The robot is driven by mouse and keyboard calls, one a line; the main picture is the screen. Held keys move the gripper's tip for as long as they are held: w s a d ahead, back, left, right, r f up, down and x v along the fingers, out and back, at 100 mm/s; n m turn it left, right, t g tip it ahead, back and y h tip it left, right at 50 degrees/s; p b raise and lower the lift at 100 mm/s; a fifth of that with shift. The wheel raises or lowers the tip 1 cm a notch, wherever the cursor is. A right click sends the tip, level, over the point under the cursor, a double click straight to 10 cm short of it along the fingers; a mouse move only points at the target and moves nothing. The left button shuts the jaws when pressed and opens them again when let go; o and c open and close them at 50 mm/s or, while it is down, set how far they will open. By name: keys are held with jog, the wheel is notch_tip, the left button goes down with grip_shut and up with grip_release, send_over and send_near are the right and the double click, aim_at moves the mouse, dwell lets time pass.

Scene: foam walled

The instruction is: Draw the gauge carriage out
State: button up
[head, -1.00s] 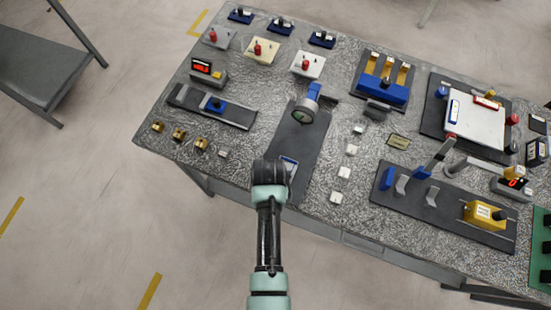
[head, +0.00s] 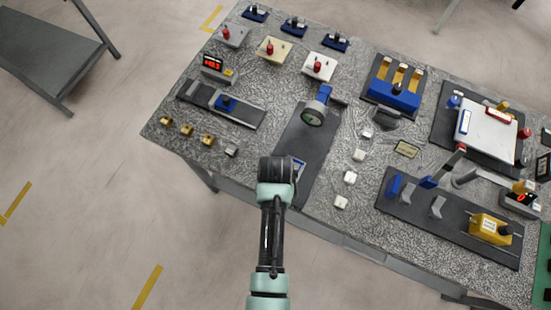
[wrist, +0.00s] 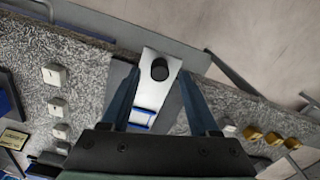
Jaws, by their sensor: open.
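A dark base plate (head: 300,140) runs from the front edge of the table toward the back. A round dial gauge (head: 313,117) on a blue mount (head: 324,93) stands at its far part. In the wrist view a pale metal plate (wrist: 150,95) with an upright black knob (wrist: 160,70) lies at the near end, with a blue-and-white label (wrist: 141,119) on it. I cannot tell for certain whether this plate belongs to the gauge carriage. My gripper (wrist: 160,77) is open, its fingers on either side of the knob with gaps visible. In the head view my wrist (head: 277,170) hides the knob.
Several white blocks (head: 350,178) lie right of the base plate, and several brass pieces (head: 187,130) lie left. A fixture with a yellow block (head: 490,228) is at right. Open floor lies before the table.

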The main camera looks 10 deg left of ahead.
notch_tip(320, 180, up, 12)
jog(key=b, duration=0.1)
jog(key=shift+f, duration=0.15)
dwell(0.6)
